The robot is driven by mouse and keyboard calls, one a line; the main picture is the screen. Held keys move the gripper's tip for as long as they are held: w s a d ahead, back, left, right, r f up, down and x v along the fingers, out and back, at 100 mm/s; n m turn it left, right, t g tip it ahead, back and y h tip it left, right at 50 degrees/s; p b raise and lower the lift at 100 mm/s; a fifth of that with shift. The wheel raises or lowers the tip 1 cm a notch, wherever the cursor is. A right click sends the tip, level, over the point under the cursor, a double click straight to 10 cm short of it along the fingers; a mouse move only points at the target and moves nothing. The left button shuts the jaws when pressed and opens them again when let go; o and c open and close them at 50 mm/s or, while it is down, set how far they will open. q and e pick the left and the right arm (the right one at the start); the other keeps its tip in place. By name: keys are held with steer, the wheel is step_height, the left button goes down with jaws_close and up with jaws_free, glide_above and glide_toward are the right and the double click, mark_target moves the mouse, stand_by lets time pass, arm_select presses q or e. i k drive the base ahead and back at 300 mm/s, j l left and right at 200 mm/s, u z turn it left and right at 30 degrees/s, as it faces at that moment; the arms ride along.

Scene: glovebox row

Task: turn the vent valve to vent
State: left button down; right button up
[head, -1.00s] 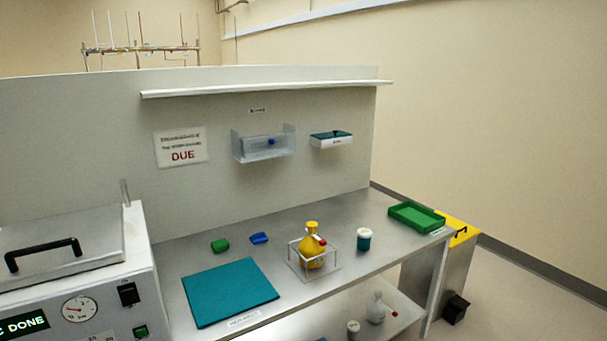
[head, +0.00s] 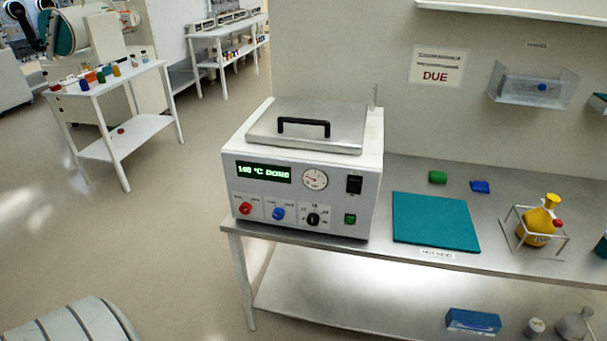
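A white oven-like box (head: 300,226) with a metal lid and black handle (head: 303,128) stands at the left end of the steel bench. Its front panel carries a red knob (head: 245,208), a blue knob (head: 278,213) and a black knob (head: 313,219) in a row. Their small labels are too blurred for me to tell which is the vent valve or where it points. Above them are a lit green display (head: 263,173) that ends in "DONE" and a round dial gauge (head: 315,179). Neither of my grippers is in view.
A yellow flask (head: 536,226) sits in a wire stand. Open floor (head: 190,235) lies left of the bench; a white table (head: 120,85) with small bottles stands beyond.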

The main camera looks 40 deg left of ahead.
mark_target(278, 214)
steer(key=u, duration=1.2)
